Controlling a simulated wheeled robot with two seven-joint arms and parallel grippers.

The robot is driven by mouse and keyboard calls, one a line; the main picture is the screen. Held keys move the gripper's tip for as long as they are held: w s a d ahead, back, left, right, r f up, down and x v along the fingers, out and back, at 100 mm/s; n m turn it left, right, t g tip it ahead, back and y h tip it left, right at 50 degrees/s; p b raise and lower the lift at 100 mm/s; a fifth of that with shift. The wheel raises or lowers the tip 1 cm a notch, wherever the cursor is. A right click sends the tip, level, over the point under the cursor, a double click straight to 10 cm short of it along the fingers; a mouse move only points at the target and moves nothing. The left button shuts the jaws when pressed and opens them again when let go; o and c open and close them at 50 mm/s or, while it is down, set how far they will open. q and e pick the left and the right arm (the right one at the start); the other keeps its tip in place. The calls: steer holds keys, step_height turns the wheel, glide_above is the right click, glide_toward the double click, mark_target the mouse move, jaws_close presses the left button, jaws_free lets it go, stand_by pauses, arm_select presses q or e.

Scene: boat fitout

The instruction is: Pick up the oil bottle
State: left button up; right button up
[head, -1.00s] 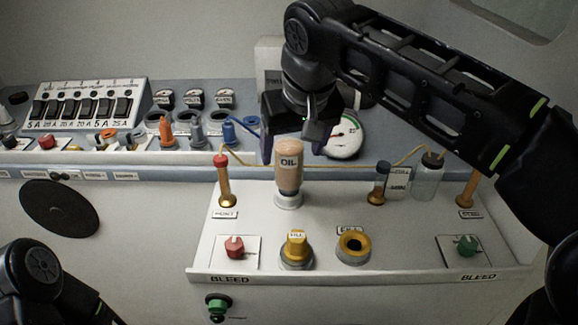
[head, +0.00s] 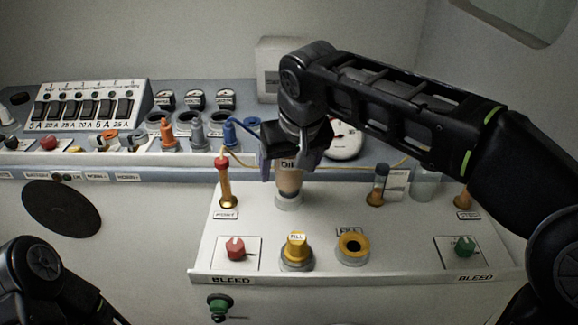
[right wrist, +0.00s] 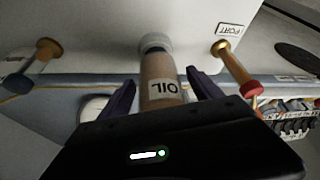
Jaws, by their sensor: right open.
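The oil bottle (head: 289,181), tan with a white OIL label, stands upright in a pale round holder (head: 289,202) on the white panel. My right gripper (head: 291,170) is open, with its two dark fingers on either side of the bottle's upper part. In the right wrist view the bottle (right wrist: 159,82) lies between the spread fingers (right wrist: 162,88), with a visible gap on at least one side. The top of the bottle is hidden by the gripper body. My left arm shows at the lower left, but its gripper is out of view.
A red-capped orange post (head: 224,182) stands close left of the bottle, with a thin yellow cord running from it. Yellow FILL fittings (head: 296,250) sit in front.

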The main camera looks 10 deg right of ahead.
steer(key=shift+c, duration=0.4)
jaws_close()
stand_by(0.7)
